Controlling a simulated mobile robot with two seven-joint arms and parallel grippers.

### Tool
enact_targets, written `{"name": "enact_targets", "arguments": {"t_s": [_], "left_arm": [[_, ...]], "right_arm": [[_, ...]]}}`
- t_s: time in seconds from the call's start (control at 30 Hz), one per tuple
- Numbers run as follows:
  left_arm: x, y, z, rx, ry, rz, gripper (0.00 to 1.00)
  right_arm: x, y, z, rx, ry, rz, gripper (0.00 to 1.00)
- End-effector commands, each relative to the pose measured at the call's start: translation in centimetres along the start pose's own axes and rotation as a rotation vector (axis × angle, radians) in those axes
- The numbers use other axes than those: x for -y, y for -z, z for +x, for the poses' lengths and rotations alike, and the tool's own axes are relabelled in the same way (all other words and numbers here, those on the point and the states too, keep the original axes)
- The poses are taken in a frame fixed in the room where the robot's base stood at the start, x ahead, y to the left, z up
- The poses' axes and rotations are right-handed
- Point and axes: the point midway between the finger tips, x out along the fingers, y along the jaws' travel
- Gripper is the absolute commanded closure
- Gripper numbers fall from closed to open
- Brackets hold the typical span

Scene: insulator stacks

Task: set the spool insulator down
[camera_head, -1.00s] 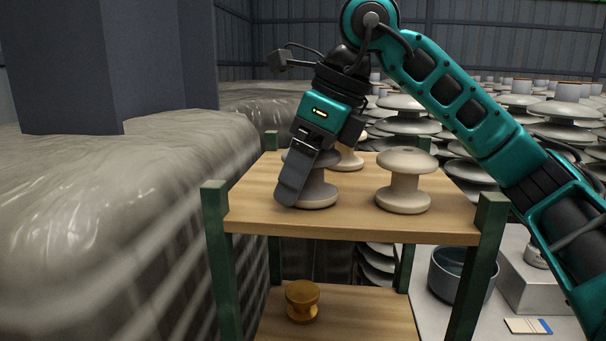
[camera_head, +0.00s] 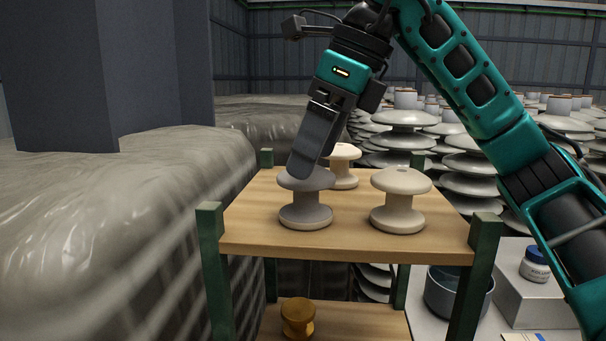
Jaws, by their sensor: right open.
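A grey spool insulator (camera_head: 306,215) stands upright on the wooden top shelf (camera_head: 250,226) of a green-posted rack, near its left front. My right gripper (camera_head: 308,172) is open, its fingers pointing down at the spool's top flange. One finger covers part of the flange, so I cannot tell whether they touch. A cream spool insulator (camera_head: 399,205) stands upright to the right, and another cream one (camera_head: 343,168) stands behind. My left gripper does not show.
A brown spool (camera_head: 298,317) stands on the lower shelf. A dark pot (camera_head: 450,296) and a labelled jar (camera_head: 536,264) are at the right. Plastic-wrapped bales (camera_head: 120,220) flank the rack on the left. Tall insulator stacks (camera_head: 470,165) fill the back right.

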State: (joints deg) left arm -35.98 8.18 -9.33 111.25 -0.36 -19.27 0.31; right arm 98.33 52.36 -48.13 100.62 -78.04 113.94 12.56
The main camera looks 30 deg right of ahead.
Motion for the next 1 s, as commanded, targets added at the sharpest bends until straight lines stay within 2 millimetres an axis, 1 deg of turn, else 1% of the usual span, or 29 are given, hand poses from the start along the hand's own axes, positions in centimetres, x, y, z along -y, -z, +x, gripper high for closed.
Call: {"name": "enact_targets", "arguments": {"t_s": [0.03, 0.1, 0.2, 0.3, 0.43, 1.0], "left_arm": [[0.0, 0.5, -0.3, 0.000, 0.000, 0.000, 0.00], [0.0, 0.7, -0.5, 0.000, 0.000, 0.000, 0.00], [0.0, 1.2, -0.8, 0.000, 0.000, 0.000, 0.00], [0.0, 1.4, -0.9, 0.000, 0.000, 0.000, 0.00], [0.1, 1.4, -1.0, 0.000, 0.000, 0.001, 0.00], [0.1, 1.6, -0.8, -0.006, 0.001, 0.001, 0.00]], "right_arm": [[0.0, -0.2, -1.6, 0.003, 0.004, 0.001, 0.00], [0.0, -0.1, -2.9, 0.003, 0.002, 0.000, 0.00], [0.0, -0.1, -4.0, 0.001, 0.003, 0.000, 0.00], [0.0, 0.0, -4.7, 0.000, 0.002, 0.001, 0.00], [0.0, 0.0, -5.1, 0.000, 0.001, 0.000, 0.00], [0.0, 0.0, -5.0, -0.001, 0.001, 0.000, 0.00]]}}
